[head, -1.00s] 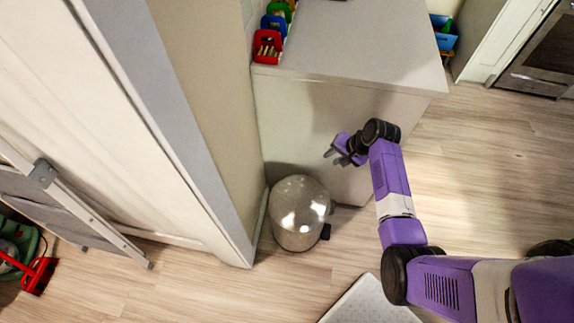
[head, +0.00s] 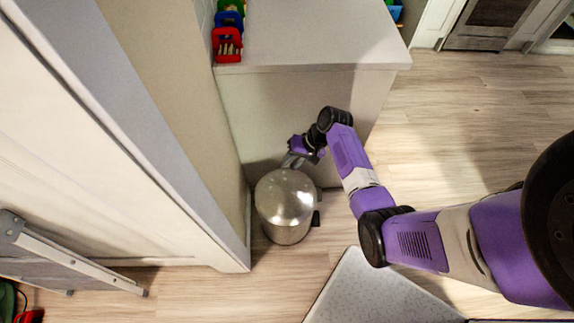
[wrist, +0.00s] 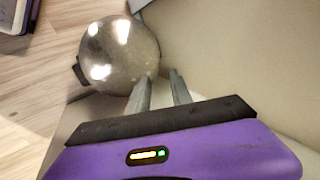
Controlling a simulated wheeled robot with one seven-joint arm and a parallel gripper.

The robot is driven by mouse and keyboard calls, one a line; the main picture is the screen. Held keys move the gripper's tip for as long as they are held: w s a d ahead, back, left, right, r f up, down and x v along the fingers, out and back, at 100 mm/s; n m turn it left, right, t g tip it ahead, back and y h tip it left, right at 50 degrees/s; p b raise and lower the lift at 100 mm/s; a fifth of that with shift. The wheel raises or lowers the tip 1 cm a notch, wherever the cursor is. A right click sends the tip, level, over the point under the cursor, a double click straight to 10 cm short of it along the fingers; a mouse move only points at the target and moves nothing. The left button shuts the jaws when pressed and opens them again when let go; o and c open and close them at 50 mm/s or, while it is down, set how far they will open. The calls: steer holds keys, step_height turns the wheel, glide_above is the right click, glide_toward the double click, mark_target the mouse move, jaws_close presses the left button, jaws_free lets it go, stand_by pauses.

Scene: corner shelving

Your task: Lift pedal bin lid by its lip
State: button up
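The pedal bin (head: 286,232) is a round metal can with a shiny domed lid (head: 284,196), standing on the floor in the corner between the wall and the counter end. The lid looks closed. A black pedal (head: 316,218) sticks out at its right side. In the wrist view the lid (wrist: 118,50) is at the upper left. My gripper (head: 293,160) is just behind the lid's far edge, above it. In the wrist view my two fingers (wrist: 160,80) are apart with nothing seen between them, the left fingertip near the lid's edge. Whether it touches cannot be told.
The counter end panel (head: 300,115) stands close behind my gripper. A wall corner (head: 225,200) is close to the bin's left. A pale speckled mat (head: 375,290) lies in front to the right. A folded metal ladder (head: 70,260) leans at left.

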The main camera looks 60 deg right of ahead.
steer(key=shift+x, duration=1.05)
jaws_close()
stand_by(0.6)
jaws_free()
